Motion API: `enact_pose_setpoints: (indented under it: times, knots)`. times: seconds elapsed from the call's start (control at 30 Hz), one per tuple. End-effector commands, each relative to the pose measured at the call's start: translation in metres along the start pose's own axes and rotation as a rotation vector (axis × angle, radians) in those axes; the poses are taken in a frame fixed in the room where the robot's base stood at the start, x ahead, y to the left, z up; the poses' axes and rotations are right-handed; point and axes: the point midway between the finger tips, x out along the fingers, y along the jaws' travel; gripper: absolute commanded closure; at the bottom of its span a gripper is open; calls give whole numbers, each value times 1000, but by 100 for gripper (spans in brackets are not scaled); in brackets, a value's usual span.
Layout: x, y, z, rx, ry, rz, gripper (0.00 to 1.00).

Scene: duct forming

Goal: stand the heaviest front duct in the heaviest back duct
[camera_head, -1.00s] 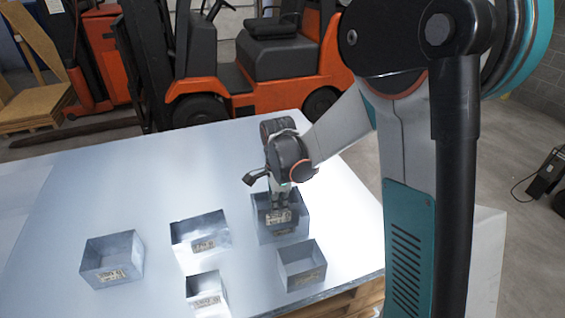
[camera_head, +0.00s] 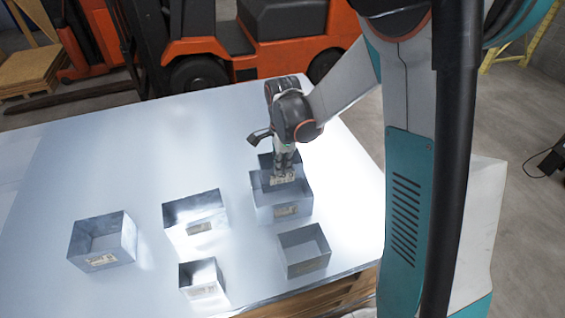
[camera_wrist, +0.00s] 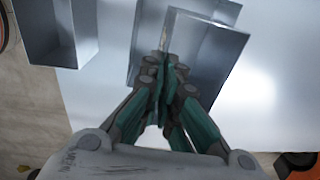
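A large grey open duct (camera_head: 262,213) with a pale label stands at the right of the back row. A smaller duct (camera_head: 265,159) shows over it, its far part rising above the large duct's rim and its labelled near wall seen within the opening. My gripper (camera_head: 283,176) is shut on this near wall. In the wrist view my gripper (camera_wrist: 167,66) closes on the wall of the smaller duct (camera_wrist: 208,52). The smaller duct's bottom is hidden, so I cannot tell whether it touches the floor of the large one. Weights cannot be read.
Other open ducts stand on the table (camera_head: 80,165): one at left (camera_head: 101,240), one in the middle (camera_head: 195,215), a small one at front (camera_head: 203,290), and one at front right (camera_head: 303,250). The table's back left is clear. An orange forklift (camera_head: 290,55) stands behind.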

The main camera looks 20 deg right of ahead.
Motion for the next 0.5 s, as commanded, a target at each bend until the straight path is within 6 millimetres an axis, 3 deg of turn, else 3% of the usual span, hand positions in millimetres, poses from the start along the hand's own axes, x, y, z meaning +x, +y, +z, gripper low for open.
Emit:
enact_pose_setpoints:
  times: [0.5]
  knots:
    - [50, 1, 0, 0, 0, 0, 100]
